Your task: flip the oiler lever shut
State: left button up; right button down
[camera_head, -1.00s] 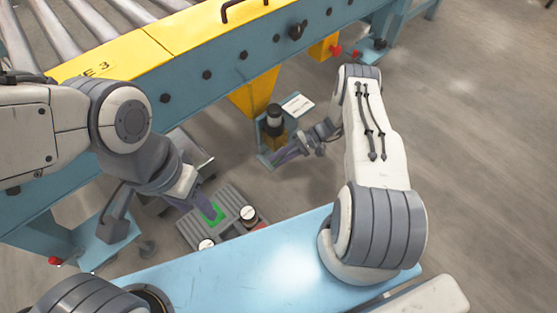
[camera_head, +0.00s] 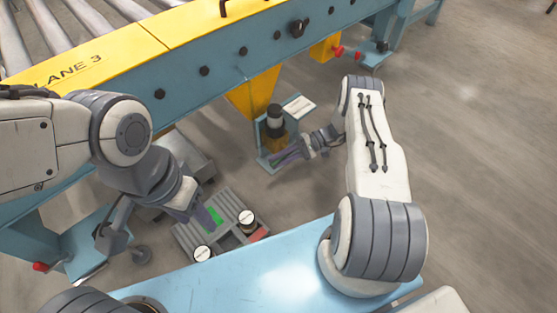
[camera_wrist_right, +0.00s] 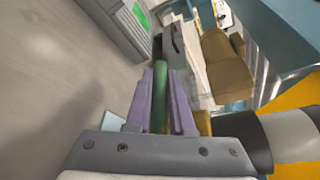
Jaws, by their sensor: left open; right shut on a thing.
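The oiler (camera_head: 275,122), with a dark cylinder over an amber part, stands on a blue bracket under the conveyor. My right gripper (camera_head: 285,156) is low at the oiler's front. In the right wrist view its two purple fingers (camera_wrist_right: 162,100) are shut on a green bar (camera_wrist_right: 161,85), which looks like the oiler lever. The bar's far end and pivot are not clear. My left gripper (camera_head: 207,216) is open above a grey ribbed unit (camera_head: 190,236) with a green patch, away from the oiler; its fingertips are small here.
The blue and yellow conveyor frame (camera_head: 215,72) runs across the back. A light-blue deck (camera_head: 250,275) lies in front. The floor to the right is clear.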

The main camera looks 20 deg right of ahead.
jog(key=c, duration=0.8)
grip_release()
jog(key=shift+a, duration=0.15)
jog(key=shift+p+v, duration=0.6)
jog(key=shift+v, duration=4.7)
jog(key=shift+w, duration=0.1)
